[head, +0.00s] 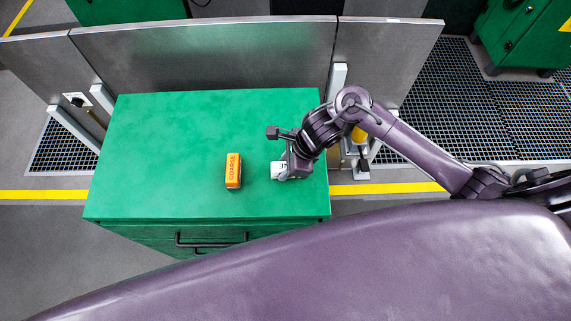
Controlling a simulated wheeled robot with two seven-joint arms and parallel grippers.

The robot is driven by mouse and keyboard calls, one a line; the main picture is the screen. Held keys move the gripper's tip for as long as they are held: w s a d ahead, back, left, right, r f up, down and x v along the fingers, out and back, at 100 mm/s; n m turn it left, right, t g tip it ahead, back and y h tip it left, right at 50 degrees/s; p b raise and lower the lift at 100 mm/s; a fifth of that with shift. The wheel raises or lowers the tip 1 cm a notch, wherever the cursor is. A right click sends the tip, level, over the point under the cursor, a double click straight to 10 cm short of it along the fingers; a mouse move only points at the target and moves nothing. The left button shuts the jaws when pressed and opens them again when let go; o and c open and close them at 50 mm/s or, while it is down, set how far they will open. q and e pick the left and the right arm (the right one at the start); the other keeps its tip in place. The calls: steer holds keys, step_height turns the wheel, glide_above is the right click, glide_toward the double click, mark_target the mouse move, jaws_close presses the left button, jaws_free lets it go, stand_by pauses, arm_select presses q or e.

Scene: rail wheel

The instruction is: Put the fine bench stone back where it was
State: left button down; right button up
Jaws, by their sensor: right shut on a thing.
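The fine bench stone (278,170) looks like a small whitish block with dark marks, too small to read. It is at the right part of the green cabinet top (160,135). My right gripper (290,168) is shut on it and hides part of it. I cannot tell whether the stone touches the top or is held just above it. An orange stone marked COARSE (233,170) lies to its left, apart from it. My left gripper is not in view.
Grey metal panels (205,55) stand behind the cabinet. A drawer with a dark handle (212,243) is at its front. The left and back of the top are clear. Another green cabinet (525,35) stands at the far right.

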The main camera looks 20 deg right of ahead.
steer(key=o, duration=1.1)
steer(key=shift+f, duration=0.1)
steer(key=b+v, duration=0.1)
steer(key=v, duration=1)
steer(key=shift+d+b, duration=0.1)
steer(key=shift+b, duration=0.3)
steer(key=shift+d+r, duration=0.1)
steer(key=shift+r, duration=0.45)
steer(key=shift+d, duration=0.15)
